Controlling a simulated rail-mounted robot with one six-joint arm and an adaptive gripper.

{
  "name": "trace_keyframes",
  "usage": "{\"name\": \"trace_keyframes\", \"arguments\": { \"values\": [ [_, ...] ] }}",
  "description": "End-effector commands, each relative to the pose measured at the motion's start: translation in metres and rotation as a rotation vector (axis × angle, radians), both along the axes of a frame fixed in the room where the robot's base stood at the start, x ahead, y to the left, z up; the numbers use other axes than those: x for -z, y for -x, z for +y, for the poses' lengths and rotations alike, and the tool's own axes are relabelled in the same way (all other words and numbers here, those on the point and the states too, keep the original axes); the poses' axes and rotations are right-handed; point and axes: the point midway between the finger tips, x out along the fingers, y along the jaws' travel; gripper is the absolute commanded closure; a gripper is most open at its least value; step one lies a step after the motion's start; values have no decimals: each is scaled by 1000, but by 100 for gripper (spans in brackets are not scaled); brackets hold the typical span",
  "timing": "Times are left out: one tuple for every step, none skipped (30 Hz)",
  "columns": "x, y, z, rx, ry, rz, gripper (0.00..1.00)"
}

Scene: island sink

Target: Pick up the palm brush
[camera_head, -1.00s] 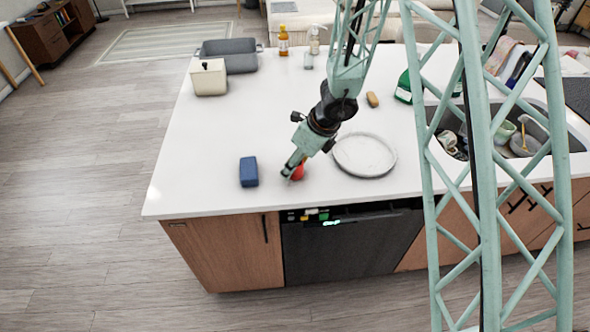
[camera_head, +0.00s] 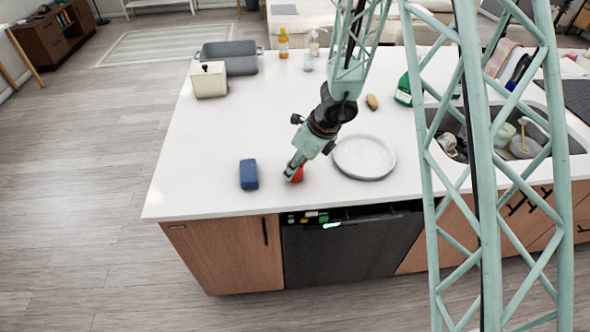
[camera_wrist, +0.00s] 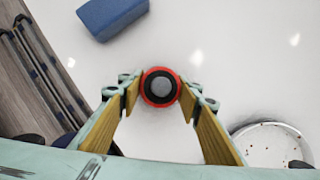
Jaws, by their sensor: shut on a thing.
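The palm brush (camera_wrist: 160,86) is a small round thing with a red rim and a dark, grey-centred top, seen from above in the wrist view. In the head view it is a red patch (camera_head: 298,174) on the white counter near its front edge, partly hidden by my gripper (camera_head: 293,172). In the wrist view my gripper's two yellow-padded fingers (camera_wrist: 160,92) are on either side of the brush, shut on it. Whether its underside touches the counter is hidden.
A blue block (camera_head: 249,174) lies left of the gripper, and a round pale tray (camera_head: 364,157) lies close on the right. A cream canister (camera_head: 209,79) and a grey pan (camera_head: 240,66) stand at the back left. The sink (camera_head: 573,143) is at right.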

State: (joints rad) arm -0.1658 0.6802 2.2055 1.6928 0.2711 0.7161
Motion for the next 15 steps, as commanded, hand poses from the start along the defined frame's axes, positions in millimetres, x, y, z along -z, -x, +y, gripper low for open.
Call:
{"name": "trace_keyframes", "arguments": {
  "values": [
    [-1,0,0,0,0,0,80],
    [-1,0,0,0,0,0,80],
    [-2,0,0,0,0,0,80],
    [-2,0,0,0,-1,-1,80],
    [-3,0,0,1,-1,0,80],
    [-5,0,0,1,0,-1,80],
    [-6,0,0,1,0,-1,80],
    [-8,0,0,0,0,-1,80],
    [-10,0,0,-1,0,-2,80],
    [-12,0,0,-1,0,-2,80],
    [-13,0,0,0,0,-1,80],
    [-16,0,0,0,0,-1,80],
    [-18,0,0,-1,0,-2,80],
    [-20,0,0,-2,0,-1,80],
    [-22,0,0,0,-1,-1,80]
  ]
}}
